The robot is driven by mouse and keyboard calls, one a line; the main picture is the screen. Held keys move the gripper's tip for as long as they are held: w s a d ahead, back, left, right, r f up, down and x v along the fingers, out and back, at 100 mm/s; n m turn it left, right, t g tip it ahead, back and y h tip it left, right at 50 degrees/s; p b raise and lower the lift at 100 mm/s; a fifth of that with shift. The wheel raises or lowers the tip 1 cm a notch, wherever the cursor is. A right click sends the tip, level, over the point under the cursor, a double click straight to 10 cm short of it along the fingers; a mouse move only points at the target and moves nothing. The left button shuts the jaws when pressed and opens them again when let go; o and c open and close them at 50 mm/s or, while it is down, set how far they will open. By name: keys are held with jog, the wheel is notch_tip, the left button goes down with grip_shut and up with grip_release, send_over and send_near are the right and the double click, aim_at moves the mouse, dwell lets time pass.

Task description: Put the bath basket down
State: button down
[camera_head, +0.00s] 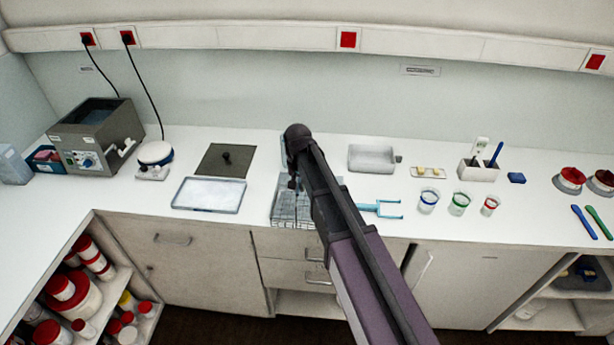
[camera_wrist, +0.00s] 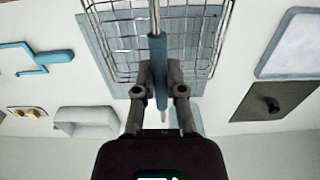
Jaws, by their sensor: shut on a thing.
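The bath basket (camera_head: 284,207) is an open wire basket near the front edge of the white counter, partly hidden by my arm. In the wrist view the basket (camera_wrist: 215,45) shows its wire mesh and a blue grip on its upright handle (camera_wrist: 157,58). My gripper (camera_wrist: 160,92) is shut on this handle. In the head view my gripper (camera_head: 293,182) is above the basket. A flat grey-blue mat or tray (camera_wrist: 92,42) lies under the basket. I cannot tell whether the basket touches it.
A white-filled tray (camera_head: 209,195) and a dark plate with a knob (camera_head: 226,160) are to the left. A bath unit (camera_head: 97,138) stands at far left. A light-blue forked tool (camera_head: 382,208), a grey tray (camera_head: 372,158) and small cups (camera_head: 459,203) are to the right.

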jog(key=w+d, duration=0.2)
jog(key=w, duration=0.7)
jog(key=shift+w+f+b, duration=0.3)
jog(key=shift+f+b, duration=0.1)
jog(key=shift+f, duration=0.05)
jog(key=shift+w+d+f+b, duration=0.1)
jog(key=shift+w+f+b, duration=0.1)
jog(key=shift+f+b, duration=0.4)
jog(key=shift+w+d+f+b, duration=0.1)
jog(key=shift+w+f+b, duration=0.15)
jog(key=shift+f+b, duration=0.4)
jog(key=shift+w+f+b, duration=0.2)
jog(key=shift+f+b, duration=0.4)
jog(key=shift+f, duration=0.1)
jog(key=c, duration=0.7)
grip_release()
jog(key=shift+r, duration=0.2)
